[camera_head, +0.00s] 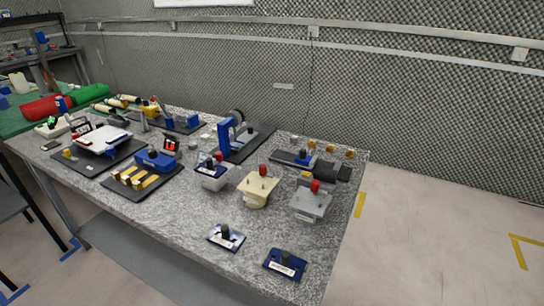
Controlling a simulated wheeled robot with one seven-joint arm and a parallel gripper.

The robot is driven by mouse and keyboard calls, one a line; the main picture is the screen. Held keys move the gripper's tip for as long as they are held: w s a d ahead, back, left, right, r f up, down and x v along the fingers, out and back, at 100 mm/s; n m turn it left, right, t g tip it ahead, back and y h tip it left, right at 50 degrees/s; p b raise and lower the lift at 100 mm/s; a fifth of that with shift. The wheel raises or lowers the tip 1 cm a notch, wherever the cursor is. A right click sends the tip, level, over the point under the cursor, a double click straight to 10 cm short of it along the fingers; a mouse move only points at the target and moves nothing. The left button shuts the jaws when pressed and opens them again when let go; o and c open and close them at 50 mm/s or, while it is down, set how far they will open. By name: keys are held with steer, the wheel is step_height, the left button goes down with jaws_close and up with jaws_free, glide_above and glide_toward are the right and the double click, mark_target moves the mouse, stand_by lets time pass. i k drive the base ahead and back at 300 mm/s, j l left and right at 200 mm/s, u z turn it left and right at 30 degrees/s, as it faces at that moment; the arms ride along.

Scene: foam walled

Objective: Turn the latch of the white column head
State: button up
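A white block-like head (214,182) stands on the speckled table, left of two similar heads. I take it for the white column head. A dark blue plate with a dark knob (209,161) sits on it, and a red knob (218,157) rises behind. Which of these parts is the latch, and how it is turned, is too small to tell. My gripper is not in view.
A cream head (258,188) and a grey head (311,203) stand to the right. Two loose blue plates (226,237) (286,264) lie near the front edge. A blue stand (226,137) is behind. Clear floor (430,230) lies right of the table (175,216).

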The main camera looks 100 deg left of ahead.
mark_target(219, 155)
steer(key=u, duration=2.85)
